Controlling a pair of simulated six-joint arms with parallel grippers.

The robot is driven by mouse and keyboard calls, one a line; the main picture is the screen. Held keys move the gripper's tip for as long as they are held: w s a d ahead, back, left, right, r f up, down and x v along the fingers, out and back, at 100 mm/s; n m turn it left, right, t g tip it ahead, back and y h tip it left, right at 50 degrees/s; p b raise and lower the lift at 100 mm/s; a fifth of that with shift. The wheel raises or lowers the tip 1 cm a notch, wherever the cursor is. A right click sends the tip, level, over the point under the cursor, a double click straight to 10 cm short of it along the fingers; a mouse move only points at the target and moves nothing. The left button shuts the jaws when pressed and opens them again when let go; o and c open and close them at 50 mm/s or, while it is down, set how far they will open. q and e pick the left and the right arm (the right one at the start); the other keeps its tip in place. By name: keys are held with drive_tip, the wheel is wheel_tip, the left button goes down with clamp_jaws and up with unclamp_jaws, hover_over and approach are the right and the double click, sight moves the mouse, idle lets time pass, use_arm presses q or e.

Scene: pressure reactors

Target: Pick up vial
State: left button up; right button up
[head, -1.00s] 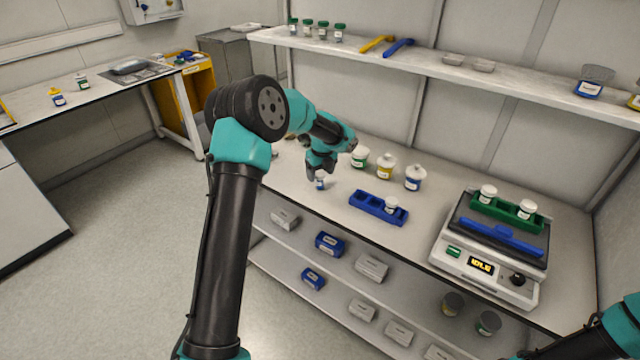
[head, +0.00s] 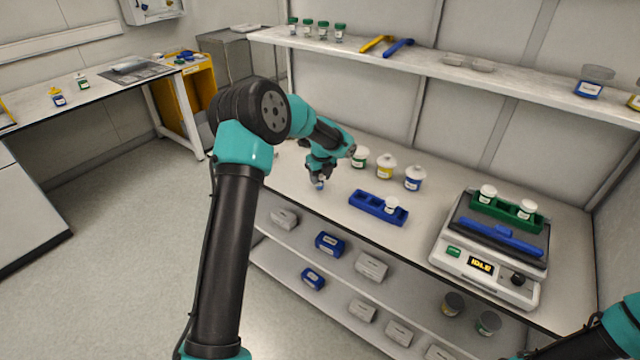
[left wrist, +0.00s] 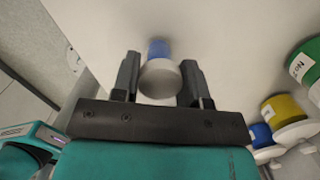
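A small vial (left wrist: 160,80) with a white cap and a blue body stands on the bench in the left wrist view. In the head view its lower part (head: 319,186) shows just below my left gripper (head: 320,176). In the left wrist view, the two fingers of my left gripper (left wrist: 158,80) are on either side of the vial, with narrow gaps between them and its body. The gripper is open around the vial. Part of my right arm shows at the lower right of the head view, but its gripper is out of view.
Clear bench surrounds the vial.

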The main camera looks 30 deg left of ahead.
use_arm(q)
drive_tip(key=c, duration=0.4)
drive_tip(key=shift+r, duration=1.3)
drive_tip(key=s+d, duration=0.2)
drive_tip(key=s, duration=0.2)
drive_tip(key=s+d+r, duration=0.1)
drive_tip(key=s+d, duration=0.2)
drive_tip(key=s, duration=0.2)
drive_tip(key=s+d+r, duration=0.1)
drive_tip(key=s+d, duration=0.2)
drive_tip(key=s, duration=0.1)
drive_tip(key=shift+s+d+r, duration=0.15)
drive_tip(key=shift+s+r, duration=0.05)
drive_tip(key=shift+s, duration=0.15)
